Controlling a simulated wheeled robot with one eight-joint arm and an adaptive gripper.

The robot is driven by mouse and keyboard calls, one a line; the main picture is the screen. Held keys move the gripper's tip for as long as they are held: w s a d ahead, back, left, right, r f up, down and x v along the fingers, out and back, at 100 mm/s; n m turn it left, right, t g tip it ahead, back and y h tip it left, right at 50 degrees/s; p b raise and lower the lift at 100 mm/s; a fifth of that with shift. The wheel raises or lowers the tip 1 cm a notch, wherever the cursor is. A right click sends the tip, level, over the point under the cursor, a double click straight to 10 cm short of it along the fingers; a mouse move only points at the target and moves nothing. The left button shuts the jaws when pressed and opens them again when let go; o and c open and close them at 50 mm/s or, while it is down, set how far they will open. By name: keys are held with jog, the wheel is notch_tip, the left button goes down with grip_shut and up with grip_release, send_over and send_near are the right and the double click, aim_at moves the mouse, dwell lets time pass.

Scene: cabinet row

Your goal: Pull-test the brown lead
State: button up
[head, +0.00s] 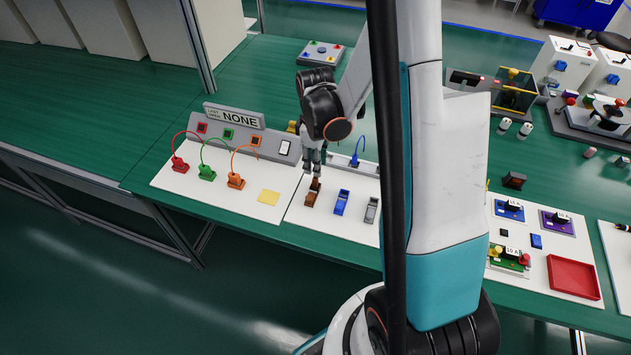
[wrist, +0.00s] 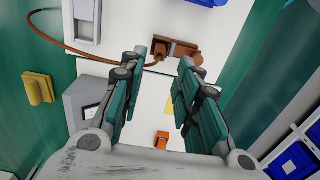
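The brown lead shows in the wrist view (wrist: 62,43) as a thin cable curving from the upper left to a brown plug (wrist: 159,50). The plug is next to a brown terminal block (wrist: 186,51); how firmly it is seated I cannot tell. The brown block also shows in the head view (head: 312,196), on the white board. My gripper (head: 314,172) is just above it, pointing down. In the wrist view my gripper (wrist: 161,57) is open, its fingers apart with the brown plug between or just beyond the tips. Contact is not visible.
A blue block (head: 341,203) and a grey block (head: 371,210) stand right of the brown one. Red (head: 179,164), green (head: 207,172) and orange (head: 236,180) plugs with leads stand left. A sign (head: 234,116) reads NONE. My arm hides part of the bench.

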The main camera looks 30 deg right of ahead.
aim_at(315, 178)
notch_tip(315, 178, down, 7)
jog(key=b, duration=0.4)
jog(key=shift+r+b, duration=0.2)
jog(key=shift+b, duration=0.2)
grip_shut()
jog(key=shift+r+b, duration=0.3)
jog(key=shift+b, duration=0.1)
dwell(4.7)
jog(key=shift+f+b, duration=0.3)
jog(key=shift+b, duration=0.05)
dwell(1.0)
